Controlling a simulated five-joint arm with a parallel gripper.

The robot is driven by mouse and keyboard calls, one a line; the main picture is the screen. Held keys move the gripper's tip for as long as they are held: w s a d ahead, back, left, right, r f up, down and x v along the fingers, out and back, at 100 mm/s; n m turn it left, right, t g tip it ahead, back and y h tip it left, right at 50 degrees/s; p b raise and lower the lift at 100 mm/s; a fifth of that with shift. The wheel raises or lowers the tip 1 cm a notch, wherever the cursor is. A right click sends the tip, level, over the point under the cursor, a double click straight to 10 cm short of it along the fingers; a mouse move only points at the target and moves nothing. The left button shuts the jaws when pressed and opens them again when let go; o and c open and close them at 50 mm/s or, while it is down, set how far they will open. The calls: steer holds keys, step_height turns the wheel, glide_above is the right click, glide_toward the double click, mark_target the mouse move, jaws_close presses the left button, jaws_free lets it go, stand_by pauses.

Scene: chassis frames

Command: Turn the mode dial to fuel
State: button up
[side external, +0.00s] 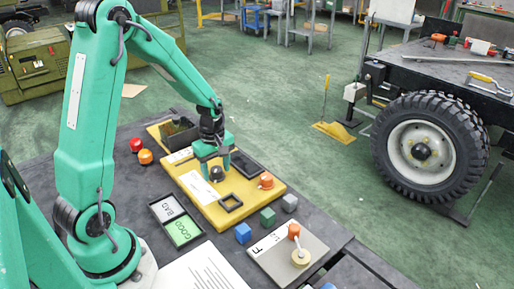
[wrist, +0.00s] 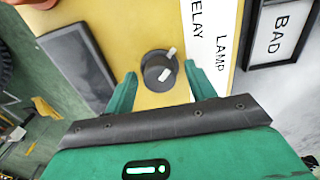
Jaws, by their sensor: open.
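A round black dial (wrist: 152,67) with white marks sits on the yellow board (wrist: 110,22) in the wrist view. One white mark points toward the picture's upper right. A white label strip (wrist: 205,50) beside it reads "ELAY", its start cut off, and "LAMP"; I see no "fuel" there. My gripper (wrist: 160,70) is open, with one green finger on each side of the dial; I cannot tell whether they touch it. In the side view, my gripper (side external: 214,170) points down over the board (side external: 205,212), with the dark dial (side external: 216,174) between its fingers.
A dark flat panel (wrist: 75,65) and a BAD tray (wrist: 277,35) flank the dial.

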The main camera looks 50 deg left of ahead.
steer(key=c, duration=1)
steer(key=shift+o, duration=0.2)
steer(key=shift+m, duration=0.4)
steer(key=m, duration=0.3)
steer(key=shift+m, duration=0.3)
steer(key=m, duration=0.4)
steer(key=shift+m, duration=0.3)
steer(key=m, duration=0.4)
steer(key=shift+m, duration=2.5)
